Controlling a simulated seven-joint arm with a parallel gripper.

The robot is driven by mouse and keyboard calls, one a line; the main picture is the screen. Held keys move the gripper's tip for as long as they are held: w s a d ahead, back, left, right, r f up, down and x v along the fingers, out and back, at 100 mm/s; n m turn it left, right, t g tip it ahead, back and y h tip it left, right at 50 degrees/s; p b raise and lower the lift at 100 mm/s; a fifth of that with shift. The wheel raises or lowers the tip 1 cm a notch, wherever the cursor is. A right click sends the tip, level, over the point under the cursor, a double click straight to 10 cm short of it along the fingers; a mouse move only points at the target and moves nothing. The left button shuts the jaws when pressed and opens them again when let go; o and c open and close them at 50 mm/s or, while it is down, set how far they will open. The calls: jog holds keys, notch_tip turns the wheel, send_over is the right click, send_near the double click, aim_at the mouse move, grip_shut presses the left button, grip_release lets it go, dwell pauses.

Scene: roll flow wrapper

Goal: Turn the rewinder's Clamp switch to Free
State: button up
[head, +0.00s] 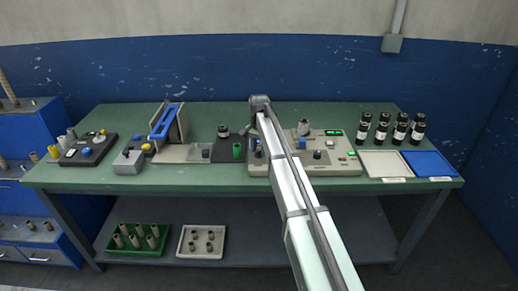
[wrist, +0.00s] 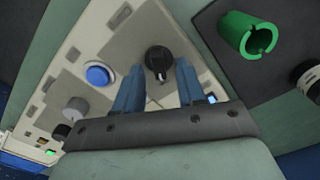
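The rewinder (head: 345,168) is a beige console right of the bench's middle, partly behind my arm. In the wrist view, its panel (wrist: 110,25) carries a black rotary knob (wrist: 158,60) with a pale pointer mark, directed toward the picture's bottom. Its label is not readable, so I cannot confirm it is the Clamp switch. My gripper (wrist: 159,68) is open, its two blue fingers on either side of the knob in the picture. I cannot tell whether the tips reach down around it. In the head view, the fingers and this knob are mostly hidden by my arm.
A blue button (wrist: 100,74) and a grey knob (wrist: 77,106) lie left of the fingers. A green slotted cylinder (wrist: 232,40) stands at the right; it also shows in the head view (head: 237,150). Black jars (head: 382,127) and two trays (head: 428,164) are at the bench's right.

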grip_shut()
dwell(0.4)
dwell(0.4)
jog(key=n, duration=0.5)
jog(key=shift+a+n, duration=0.15)
jog(key=shift+n, duration=0.25)
jog(key=n, duration=0.6)
jog(key=shift+a, duration=0.15)
